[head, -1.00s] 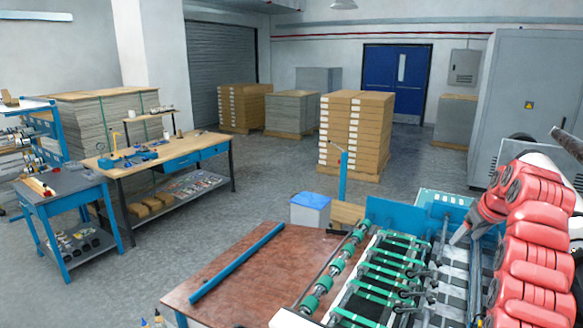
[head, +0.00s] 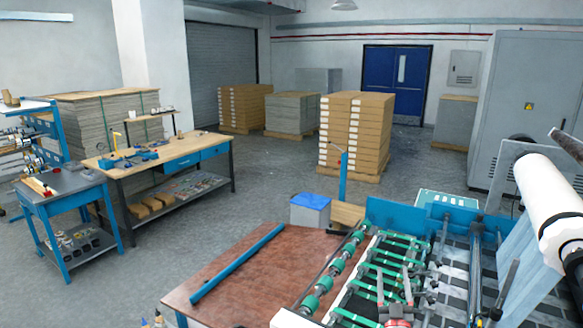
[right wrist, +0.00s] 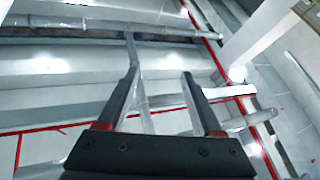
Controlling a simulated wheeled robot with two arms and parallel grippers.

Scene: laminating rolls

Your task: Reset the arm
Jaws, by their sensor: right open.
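My right gripper (head: 393,273) is at the bottom of the head view, in front of the laminating machine (head: 395,213), with its two fingers pointing up. In the right wrist view the gripper (right wrist: 160,77) is open, with nothing between its fingers and the ceiling beyond them. A white roll (head: 545,190) sits on the machine's right side, with pale bluish film (head: 520,275) hanging by it. The right gripper is left of the roll and apart from it. My left gripper is not in view.
A brown-topped table (head: 235,275) with a blue bar adjoins the machine on the left. A wooden workbench (head: 165,155) and a blue cart (head: 75,185) stand farther left. Stacked cartons (head: 355,130) stand behind.

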